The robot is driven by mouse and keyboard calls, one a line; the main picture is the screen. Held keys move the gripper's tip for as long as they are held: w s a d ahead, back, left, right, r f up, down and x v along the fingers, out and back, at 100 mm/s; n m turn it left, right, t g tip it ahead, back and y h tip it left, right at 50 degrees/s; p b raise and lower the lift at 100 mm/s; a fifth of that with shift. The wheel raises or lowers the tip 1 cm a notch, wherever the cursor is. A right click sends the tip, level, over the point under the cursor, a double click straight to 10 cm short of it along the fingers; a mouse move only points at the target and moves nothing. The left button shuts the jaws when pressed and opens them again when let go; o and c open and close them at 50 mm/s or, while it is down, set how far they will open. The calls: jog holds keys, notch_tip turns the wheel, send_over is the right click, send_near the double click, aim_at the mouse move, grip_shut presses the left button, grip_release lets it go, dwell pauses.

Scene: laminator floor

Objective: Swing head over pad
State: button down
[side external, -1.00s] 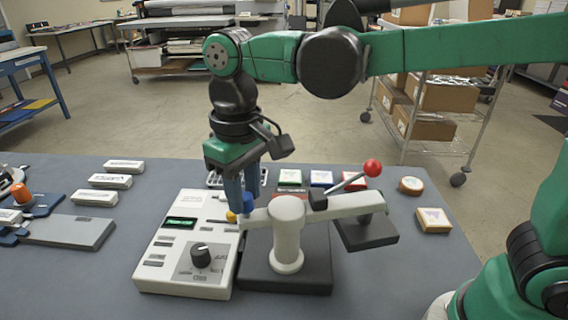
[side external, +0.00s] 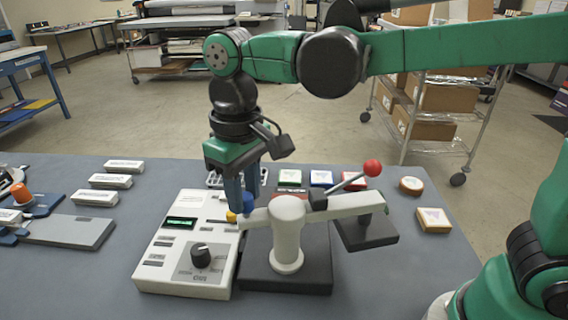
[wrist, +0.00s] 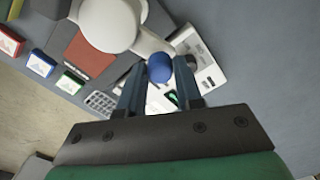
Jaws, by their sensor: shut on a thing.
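A swing press has a pale grey post (side external: 288,240) on a dark base (side external: 285,278). Its arm (side external: 355,204) carries the dark flat head (side external: 366,233) at the right end, out to the right of the base. A reddish-brown pad (side external: 318,238) lies on the base, partly hidden behind the post; it also shows in the wrist view (wrist: 88,52). My gripper (side external: 243,205) points down at the arm's left end and is shut on the blue knob (side external: 249,202). In the wrist view the blue knob (wrist: 159,67) sits between the fingertips.
A lever with a red ball (side external: 372,168) rises from the arm. A white control box (side external: 185,255) with a dial stands left of the base. White blocks (side external: 110,181) lie left.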

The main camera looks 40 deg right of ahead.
aim_at(314, 201)
dwell(0.4)
jog(key=s+n, duration=0.6)
jog(key=n, duration=0.9)
jog(key=shift+s+d, duration=0.35)
jog(key=shift+d, duration=0.1)
dwell(0.3)
jog(key=c, duration=0.6)
grip_release()
